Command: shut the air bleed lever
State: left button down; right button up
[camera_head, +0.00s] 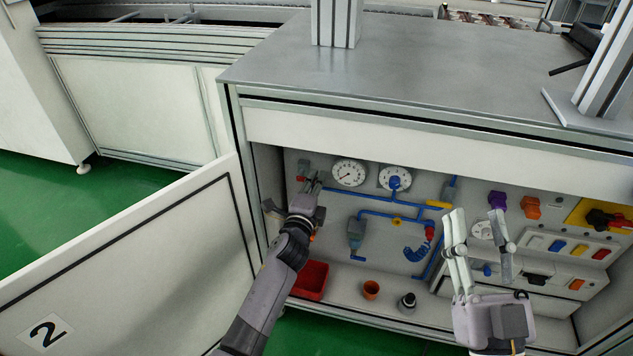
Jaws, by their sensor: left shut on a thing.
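My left gripper (314,186) reaches into the open cabinet at the upper left of the pneumatic panel. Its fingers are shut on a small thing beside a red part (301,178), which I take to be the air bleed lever. The fingers cover most of it, so its angle cannot be told. A grey-blue fitting (304,165) sits just above. My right gripper (478,217) is open and empty, fingers up, in front of the right part of the panel.
Two gauges (349,172) and blue piping (372,213) are right of my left gripper. The open door (150,262) is at left. Coloured switches (557,245) are at right.

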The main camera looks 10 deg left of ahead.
pick_arm(q)
jog(key=c, duration=1.6)
grip_release()
jog(key=s, duration=1.2)
jog(key=shift+a, duration=0.2)
